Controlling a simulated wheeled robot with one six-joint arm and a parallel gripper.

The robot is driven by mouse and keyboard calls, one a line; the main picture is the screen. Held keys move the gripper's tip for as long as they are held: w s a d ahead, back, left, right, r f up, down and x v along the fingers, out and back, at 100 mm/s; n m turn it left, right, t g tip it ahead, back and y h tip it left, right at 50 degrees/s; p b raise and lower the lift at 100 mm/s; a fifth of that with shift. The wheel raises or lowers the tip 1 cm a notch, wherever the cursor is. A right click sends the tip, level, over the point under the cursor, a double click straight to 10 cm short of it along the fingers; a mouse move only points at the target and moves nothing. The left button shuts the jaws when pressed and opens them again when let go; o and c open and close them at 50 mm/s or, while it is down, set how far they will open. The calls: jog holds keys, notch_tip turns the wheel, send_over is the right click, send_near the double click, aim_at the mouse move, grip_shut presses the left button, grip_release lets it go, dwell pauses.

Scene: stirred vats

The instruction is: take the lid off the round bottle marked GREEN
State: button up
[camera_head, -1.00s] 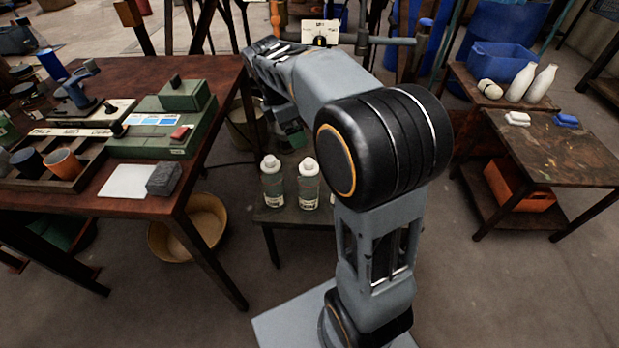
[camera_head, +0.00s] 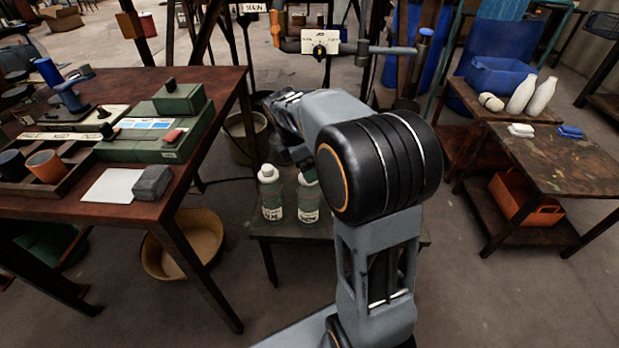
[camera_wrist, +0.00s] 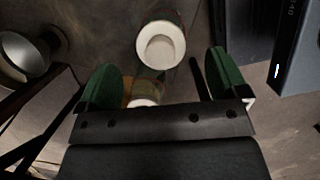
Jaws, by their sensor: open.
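Two round bottles with white lids stand upright on a low dark table: a left bottle (camera_head: 270,195) and a right bottle (camera_head: 308,202). Their labels are too small to read, so I cannot tell which is marked GREEN. My arm partly covers the right bottle's top. In the wrist view, one white lid (camera_wrist: 161,48) shows ahead of the fingers, near the top. A second bottle (camera_wrist: 146,90) shows partly between the fingers, its lower part cut off by my gripper's body. My gripper (camera_wrist: 164,62) is open, with green-padded fingers apart, and holds nothing.
The low table (camera_head: 292,232) stands beside a wooden bench (camera_head: 60,204) with a green box (camera_head: 150,145). A tan basin (camera_head: 197,232) is on the floor. A side table (camera_head: 575,165) on the right has an orange crate (camera_head: 520,203) below. Floor between is free.

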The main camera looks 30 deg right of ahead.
jog(key=b+x, duration=0.1)
jog(key=x, duration=0.2)
jog(key=shift+s+d+f, duration=0.1)
jog(key=shift+f, duration=0.15)
jog(key=shift+r, duration=0.1)
jog(key=shift+c, duration=0.2)
jog(key=c, duration=0.9)
